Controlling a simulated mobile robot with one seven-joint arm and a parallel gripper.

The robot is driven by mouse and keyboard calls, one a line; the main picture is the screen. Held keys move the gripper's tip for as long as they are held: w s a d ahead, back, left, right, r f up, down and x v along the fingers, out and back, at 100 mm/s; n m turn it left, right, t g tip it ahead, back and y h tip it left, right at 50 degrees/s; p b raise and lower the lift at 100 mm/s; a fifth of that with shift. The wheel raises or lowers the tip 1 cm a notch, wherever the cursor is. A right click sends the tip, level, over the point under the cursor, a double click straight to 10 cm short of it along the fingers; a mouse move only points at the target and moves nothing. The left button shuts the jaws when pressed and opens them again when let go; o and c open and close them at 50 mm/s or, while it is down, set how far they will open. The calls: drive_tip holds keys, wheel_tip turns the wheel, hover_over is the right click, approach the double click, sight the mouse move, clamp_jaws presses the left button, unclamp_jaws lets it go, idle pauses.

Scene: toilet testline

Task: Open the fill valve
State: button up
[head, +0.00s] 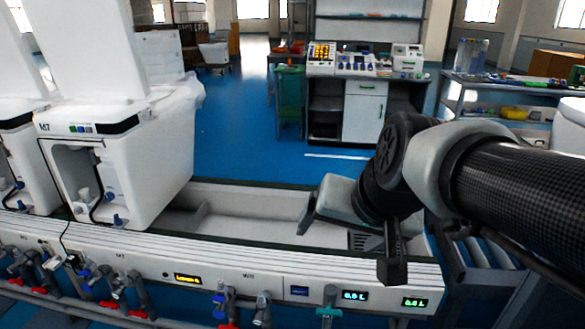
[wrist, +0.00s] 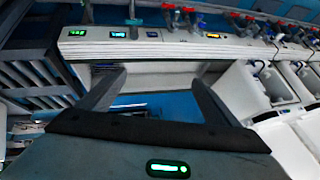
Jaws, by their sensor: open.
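Several valves line the front of the test bench. A teal-handled valve (head: 328,311) sits below the right displays. Two pipe fittings with red levers, one with a blue top (head: 221,300) and one grey (head: 262,308), stand left of it. More blue-and-red valves (head: 118,286) run farther left. I cannot tell which one is the fill valve. My gripper (head: 347,255) is open and empty, above the right end of the bench, apart from the valves. In the wrist view, my gripper's fingers (wrist: 158,78) are spread, with red-handled valves (wrist: 180,14) beyond at the top.
The bench front (head: 226,279) carries lit displays (head: 355,295). White toilet units (head: 130,165) stand on its left part. The bench trough (head: 250,203) beside them is empty. A control cabinet (head: 364,110) and a shelf table (head: 510,82) stand behind, across open blue floor.

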drive_tip(key=w+a+r+m+t+y+p, duration=0.1)
drive_tip(key=w+a+m, duration=0.15)
drive_tip(key=w, duration=0.55)
drive_tip(key=w+a+r+m+t+p, duration=0.15)
drive_tip(key=w+m, duration=0.25)
drive_tip(key=w, duration=0.4)
drive_tip(key=w+d+f+m+h+p, duration=0.1)
drive_tip(key=w+d+f+m+p, duration=0.2)
drive_tip(key=w+m, duration=0.35)
drive_tip(key=w+d+f+m+h, duration=0.1)
drive_tip(key=w+d+f+m, duration=0.1)
drive_tip(key=w+f+m, duration=0.4)
drive_tip(key=m+g+p, duration=0.4)
drive_tip(key=m+g, duration=0.5)
drive_tip(key=m, duration=0.8)
approach(329, 311)
drive_tip(key=shift+h, duration=0.3)
drive_tip(key=f+b, duration=0.2)
drive_tip(key=f, duration=0.2)
drive_tip(key=f+b, duration=0.2)
drive_tip(key=f, duration=0.2)
drive_tip(key=shift+w+a+f+b, duration=0.1)
drive_tip(key=shift+a+f+b, duration=0.1)
drive_tip(key=shift+b, duration=0.1)
